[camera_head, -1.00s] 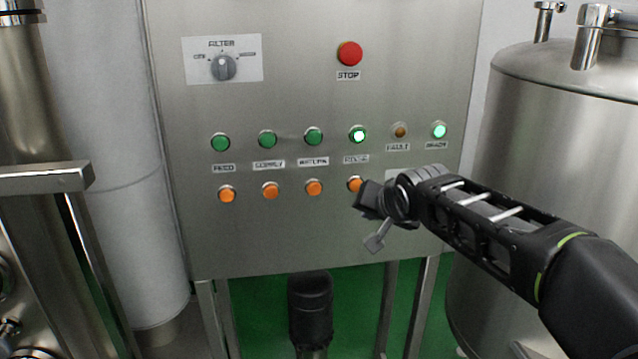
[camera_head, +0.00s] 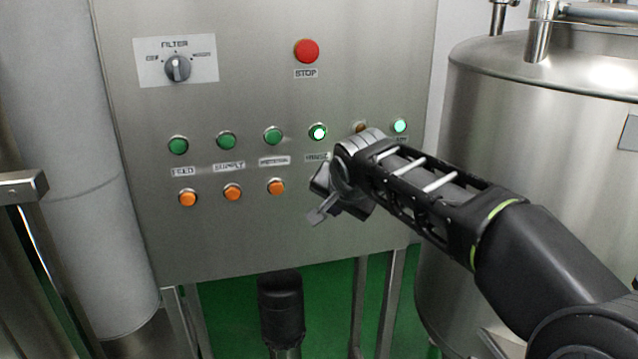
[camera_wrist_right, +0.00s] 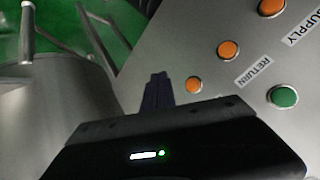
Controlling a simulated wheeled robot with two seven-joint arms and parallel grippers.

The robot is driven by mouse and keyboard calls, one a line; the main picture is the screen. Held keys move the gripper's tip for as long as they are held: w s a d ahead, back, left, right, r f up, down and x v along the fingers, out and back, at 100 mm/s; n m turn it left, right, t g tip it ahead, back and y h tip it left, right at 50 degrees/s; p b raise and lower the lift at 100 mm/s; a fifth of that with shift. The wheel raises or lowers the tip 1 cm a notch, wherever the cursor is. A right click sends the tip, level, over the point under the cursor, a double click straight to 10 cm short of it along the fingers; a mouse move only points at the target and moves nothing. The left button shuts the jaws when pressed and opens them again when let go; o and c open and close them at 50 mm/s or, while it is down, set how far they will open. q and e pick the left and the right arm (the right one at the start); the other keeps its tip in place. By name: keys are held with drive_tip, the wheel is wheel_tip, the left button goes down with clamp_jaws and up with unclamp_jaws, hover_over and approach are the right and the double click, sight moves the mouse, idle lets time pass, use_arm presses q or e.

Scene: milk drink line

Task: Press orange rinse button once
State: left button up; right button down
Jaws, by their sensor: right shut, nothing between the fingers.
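The steel panel (camera_head: 230,235) has a row of orange buttons under the labels. The orange rinse button is hidden behind my right gripper (camera_head: 318,193) in the head view. In the right wrist view, the rinse button (camera_wrist_right: 193,85) shows just right of the dark fingertips (camera_wrist_right: 158,77), apart from them in the picture. I cannot tell the depth gap to the panel. The right gripper is shut and empty. The green rinse light (camera_head: 318,133) above is lit. My left gripper is not in view.
Orange feed (camera_head: 187,198), supply (camera_head: 232,192) and return (camera_head: 276,186) buttons lie left of my gripper. A red stop button (camera_head: 306,51) and a filter knob (camera_head: 177,68) sit higher. A steel tank (camera_head: 530,120) stands at the right.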

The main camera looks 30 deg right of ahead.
drive_tip(key=w+d+p, duration=0.2)
drive_tip(key=w+p, duration=0.1)
drive_tip(key=w, duration=0.4)
drive_tip(key=shift+w+d, duration=0.2)
drive_tip(key=shift+d, duration=0.1)
drive_tip(key=shift+w, duration=0.1)
idle(1.7)
drive_tip(key=shift+w+d, duration=0.15)
drive_tip(key=shift+w, duration=0.15)
drive_tip(key=shift+w+d, duration=0.1)
drive_tip(key=shift+w, duration=0.35)
idle(0.7)
drive_tip(key=shift+s, duration=0.1)
drive_tip(key=shift+s+a+b, duration=0.25)
drive_tip(key=shift+s+b, duration=0.35)
drive_tip(key=shift+s, duration=0.15)
